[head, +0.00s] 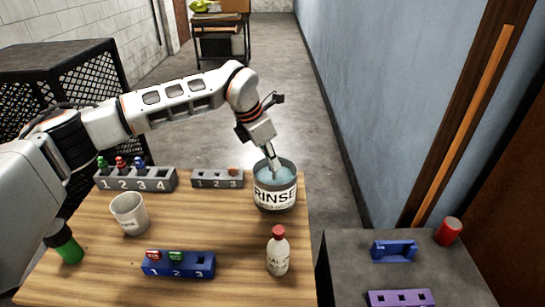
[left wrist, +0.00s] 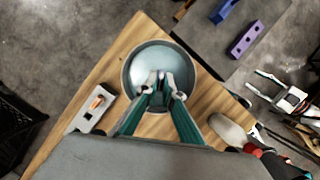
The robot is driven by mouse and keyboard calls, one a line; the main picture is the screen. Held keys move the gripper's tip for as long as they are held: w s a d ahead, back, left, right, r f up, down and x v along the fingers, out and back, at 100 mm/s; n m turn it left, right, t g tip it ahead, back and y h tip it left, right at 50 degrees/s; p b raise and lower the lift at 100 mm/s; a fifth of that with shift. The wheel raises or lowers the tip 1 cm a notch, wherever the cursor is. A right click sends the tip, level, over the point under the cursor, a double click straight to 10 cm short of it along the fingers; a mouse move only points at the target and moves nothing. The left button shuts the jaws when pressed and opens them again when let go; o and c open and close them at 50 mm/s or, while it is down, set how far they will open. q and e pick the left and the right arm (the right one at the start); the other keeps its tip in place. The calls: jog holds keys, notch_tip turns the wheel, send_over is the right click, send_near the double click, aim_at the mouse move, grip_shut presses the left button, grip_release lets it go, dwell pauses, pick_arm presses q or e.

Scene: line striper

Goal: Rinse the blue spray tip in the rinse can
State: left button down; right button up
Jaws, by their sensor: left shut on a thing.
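My left gripper (head: 272,168) points down into the rinse can (head: 275,197), a grey can labelled RINSE with bluish liquid inside. In the left wrist view the fingers (left wrist: 161,82) are close together inside the round rim of the can (left wrist: 129,66). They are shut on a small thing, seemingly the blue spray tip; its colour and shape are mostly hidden. The blue holder (head: 192,272) at the front has a red tip (head: 152,255) and a green tip (head: 176,256) in it, and its third place is empty.
A grey numbered rack (head: 160,184) holds green, red and blue-topped items. Beside it are a smaller grey rack (head: 205,183), a white cup (head: 130,213), a green bottle (head: 65,243) and a red-capped bottle (head: 278,253). A dark side table (head: 345,265) stands right.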

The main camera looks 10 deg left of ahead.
aim_at(271, 170)
pick_arm(q)
notch_tip(271, 170, down, 2)
jog(key=shift+b, duration=0.35)
jog(key=shift+f+b, duration=0.4)
jog(key=shift+f, duration=0.35)
jog(key=shift+f+b, duration=0.45)
jog(key=shift+f, duration=0.5)
jog(key=shift+d, duration=0.1)
